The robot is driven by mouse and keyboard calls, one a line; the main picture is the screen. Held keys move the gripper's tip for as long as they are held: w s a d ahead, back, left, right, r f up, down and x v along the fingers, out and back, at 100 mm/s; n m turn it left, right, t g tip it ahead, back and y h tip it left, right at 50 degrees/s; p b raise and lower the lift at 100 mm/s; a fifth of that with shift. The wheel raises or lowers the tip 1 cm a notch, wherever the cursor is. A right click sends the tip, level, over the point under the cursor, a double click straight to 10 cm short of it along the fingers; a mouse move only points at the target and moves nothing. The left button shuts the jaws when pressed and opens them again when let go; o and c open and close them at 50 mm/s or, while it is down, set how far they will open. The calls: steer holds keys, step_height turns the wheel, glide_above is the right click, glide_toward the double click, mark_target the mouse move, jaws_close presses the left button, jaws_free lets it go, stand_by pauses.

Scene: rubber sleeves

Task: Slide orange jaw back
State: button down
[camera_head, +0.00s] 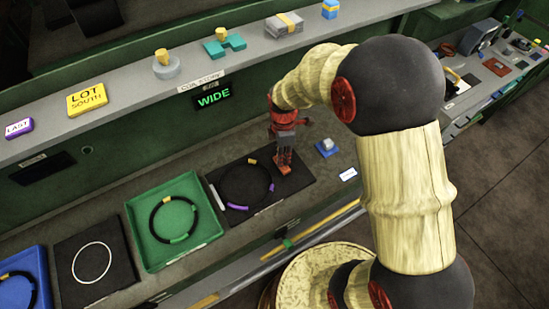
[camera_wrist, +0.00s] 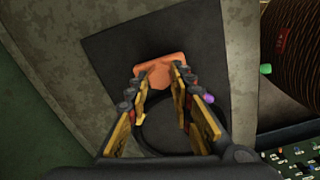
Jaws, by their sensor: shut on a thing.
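The orange jaw (camera_wrist: 162,68) is a small orange block on the black mat (camera_head: 303,184). In the wrist view it sits between my two fingertips, beyond a black ring (camera_wrist: 138,135). In the head view the orange jaw (camera_head: 284,168) shows below my gripper (camera_head: 285,152), at the right side of the ring (camera_head: 222,190). My gripper points down and is shut on the orange jaw. The ring lies on the mat with a yellow mark and purple marks. My fingers hide part of the jaw and its contact with the mat.
A green tray (camera_head: 133,213) with another ring stands left of the mat. A small grey-blue block (camera_head: 327,148) and a white label (camera_head: 348,174) are to the right. A raised shelf (camera_head: 130,82) and a lit WIDE display (camera_head: 213,98) stand behind.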

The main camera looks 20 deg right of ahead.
steer(key=shift+w+d, duration=0.15)
steer(key=shift+d, duration=0.4)
steer(key=shift+w+d, duration=0.15)
steer(key=shift+d, duration=0.4)
steer(key=c, duration=2)
jaws_free()
steer(key=shift+o, duration=1.2)
steer(key=shift+d, duration=0.2)
steer(key=shift+o, duration=1)
steer(key=shift+a, duration=0.1)
step_height(320, 180, up, 12)
